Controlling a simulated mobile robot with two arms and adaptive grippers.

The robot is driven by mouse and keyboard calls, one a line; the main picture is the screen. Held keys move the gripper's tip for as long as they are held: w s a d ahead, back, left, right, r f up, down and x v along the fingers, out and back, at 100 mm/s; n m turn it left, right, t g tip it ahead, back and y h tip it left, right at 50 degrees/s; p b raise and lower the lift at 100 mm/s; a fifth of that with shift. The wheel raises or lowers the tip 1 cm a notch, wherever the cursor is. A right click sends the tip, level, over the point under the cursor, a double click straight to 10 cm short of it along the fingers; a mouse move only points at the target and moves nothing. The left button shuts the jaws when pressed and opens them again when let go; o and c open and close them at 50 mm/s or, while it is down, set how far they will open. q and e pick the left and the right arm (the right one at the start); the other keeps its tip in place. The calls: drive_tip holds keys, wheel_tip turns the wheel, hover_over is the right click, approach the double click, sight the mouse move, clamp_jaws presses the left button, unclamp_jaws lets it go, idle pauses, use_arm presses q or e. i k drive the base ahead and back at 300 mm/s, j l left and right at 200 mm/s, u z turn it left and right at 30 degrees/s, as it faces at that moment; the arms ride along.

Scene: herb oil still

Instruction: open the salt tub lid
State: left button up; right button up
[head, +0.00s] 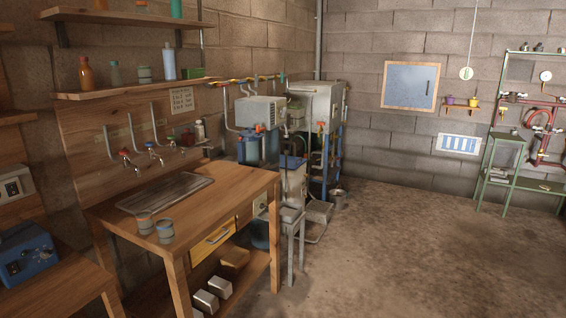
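I cannot pick out a salt tub or its lid for certain. Two small grey-green lidded containers stand on the wooden bench near its front left corner: the left container (145,222) and the right container (165,231). A similar small container (144,74) stands on the upper wall shelf. Any labels are too small to read. Neither of my grippers is in view.
The wooden bench (225,187) has a drain tray (166,192), taps behind it and a yellow-fronted drawer (212,241). A blue device (27,254) sits on a lower-left table. Still equipment (313,106) stands behind. Floor to the right is clear.

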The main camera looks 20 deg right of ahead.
sight(294, 163)
drive_tip(key=i+l+z, duration=0.55)
drive_tip(key=i+z, duration=0.2)
drive_tip(key=i, duration=0.15)
drive_tip(key=i+l+z, duration=0.25)
drive_tip(key=i, duration=0.85)
drive_tip(key=i+j+z, duration=0.1)
drive_tip(key=i+z, duration=0.2)
drive_tip(key=i, duration=0.75)
drive_tip(key=i+u, duration=0.15)
drive_tip(key=i, duration=0.4)
drive_tip(key=i+u, duration=0.15)
drive_tip(key=i, duration=0.4)
drive_tip(key=i+l+u, duration=0.15)
drive_tip(key=i, duration=0.35)
drive_tip(key=i+l+u, duration=0.15)
drive_tip(key=i, duration=0.4)
drive_tip(key=l, duration=0.1)
